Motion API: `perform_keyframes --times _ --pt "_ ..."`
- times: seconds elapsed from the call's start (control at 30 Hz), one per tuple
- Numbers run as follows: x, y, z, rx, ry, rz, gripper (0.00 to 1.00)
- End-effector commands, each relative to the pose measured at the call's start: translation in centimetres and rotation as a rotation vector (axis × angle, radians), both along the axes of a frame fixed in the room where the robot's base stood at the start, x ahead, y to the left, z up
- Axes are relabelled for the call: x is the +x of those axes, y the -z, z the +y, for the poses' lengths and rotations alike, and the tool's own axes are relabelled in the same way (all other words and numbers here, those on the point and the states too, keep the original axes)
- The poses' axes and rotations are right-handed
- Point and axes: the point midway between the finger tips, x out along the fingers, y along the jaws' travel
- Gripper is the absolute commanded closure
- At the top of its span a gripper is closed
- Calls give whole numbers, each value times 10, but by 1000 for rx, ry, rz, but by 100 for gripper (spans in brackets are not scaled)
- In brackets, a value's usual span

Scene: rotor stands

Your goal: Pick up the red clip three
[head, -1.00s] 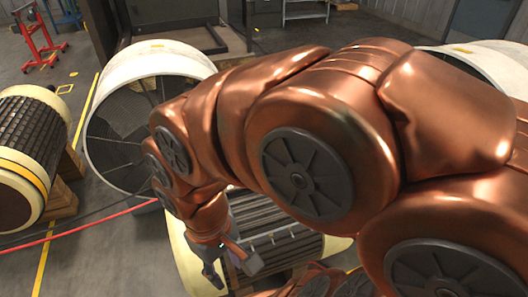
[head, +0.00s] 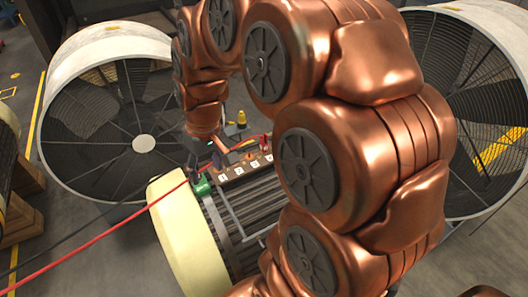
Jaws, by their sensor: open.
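A brown block with a row of white number labels (head: 238,170) lies on top of the ribbed rotor in the head view. Small coloured pieces stand along it: a red one (head: 265,141) at its right end and a small orange one (head: 250,156) left of that. I cannot tell for sure which piece is red clip three. My gripper (head: 207,157) is open, pointing down just behind and above the left part of the block. Its fingertips are small and partly hard to make out, and I see nothing held.
A red cable (head: 98,235) and a dark cable run from lower left towards the block. Large white-rimmed fans stand left (head: 70,125) and right (head: 480,40). A yellow-and-black object (head: 241,119) stands behind the block. My arm hides much of the rotor's right side.

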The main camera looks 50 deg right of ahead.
Motion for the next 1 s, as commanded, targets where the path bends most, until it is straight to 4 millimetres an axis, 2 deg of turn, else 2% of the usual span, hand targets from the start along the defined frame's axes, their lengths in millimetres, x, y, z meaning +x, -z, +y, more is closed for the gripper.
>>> perform_keyframes --times 0.03,0.17,0.3,0.43,0.6,0.7,0.8,1.0 --pt "16 20 -18 5 21 -19 43" --pt "52 44 -66 -1 60 -82 43" --pt "82 71 -127 -17 108 -149 43" --pt "101 99 -192 -47 160 -208 43" --pt "107 130 -268 -89 221 -262 43" --pt "106 143 -300 -110 246 -280 43" --pt "104 148 -320 -128 260 -295 43" --pt "106 159 -332 -136 268 -299 43"
